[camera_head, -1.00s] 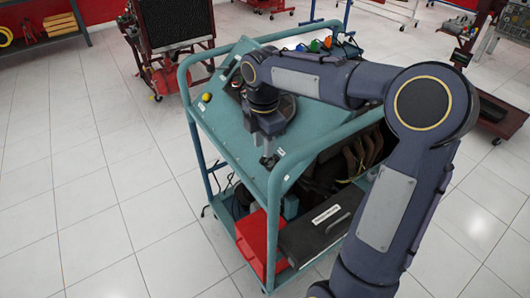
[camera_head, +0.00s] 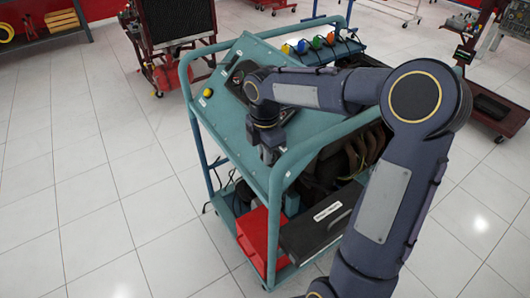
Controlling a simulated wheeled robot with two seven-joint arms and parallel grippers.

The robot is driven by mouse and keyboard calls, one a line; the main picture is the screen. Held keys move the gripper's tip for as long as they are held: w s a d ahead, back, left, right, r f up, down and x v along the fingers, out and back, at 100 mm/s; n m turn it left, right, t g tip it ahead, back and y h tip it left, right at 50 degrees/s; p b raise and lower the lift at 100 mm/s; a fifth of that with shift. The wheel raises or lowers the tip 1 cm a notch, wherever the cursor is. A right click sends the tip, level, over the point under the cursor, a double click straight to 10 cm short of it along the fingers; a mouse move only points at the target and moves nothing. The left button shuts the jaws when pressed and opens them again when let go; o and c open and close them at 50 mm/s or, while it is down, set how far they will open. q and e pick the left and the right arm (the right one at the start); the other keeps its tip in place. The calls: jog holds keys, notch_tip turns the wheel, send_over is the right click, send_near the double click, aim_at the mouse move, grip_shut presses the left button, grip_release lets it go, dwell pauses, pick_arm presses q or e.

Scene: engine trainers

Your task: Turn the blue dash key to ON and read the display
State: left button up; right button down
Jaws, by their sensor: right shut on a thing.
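The dash panel (camera_head: 230,122) is the sloping teal top of a wheeled engine trainer. My right arm reaches over it from the right. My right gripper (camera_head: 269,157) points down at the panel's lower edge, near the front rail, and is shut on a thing. The blue dash key is hidden at the jaws, so its angle does not show. A dark gauge or display unit (camera_head: 238,76) sits higher on the panel, partly behind my wrist; no reading is legible. A yellow button (camera_head: 208,92) is on the panel's left side. My left gripper is not in view.
A teal tube rail (camera_head: 291,165) frames the trainer. Its lower shelf holds a red box (camera_head: 260,232) and a black case (camera_head: 318,222). Several coloured caps (camera_head: 317,42) stand behind the panel. A radiator stand (camera_head: 172,30) is behind; tiled floor (camera_head: 85,200) is clear at left.

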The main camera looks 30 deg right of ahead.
jog(key=shift+f+b, duration=0.15)
jog(key=shift+b, duration=0.2)
jog(key=m+t+b, duration=0.2)
jog(key=b, duration=0.1)
jog(key=shift+s+f+m+b, duration=0.1)
jog(key=shift+f+m+b, duration=0.05)
jog(key=shift+m+b, duration=0.15)
jog(key=shift+t, duration=0.4)
jog(key=shift+r+m, duration=0.3)
jog(key=shift+m, duration=0.1)
jog(key=c, duration=1.5)
grip_release()
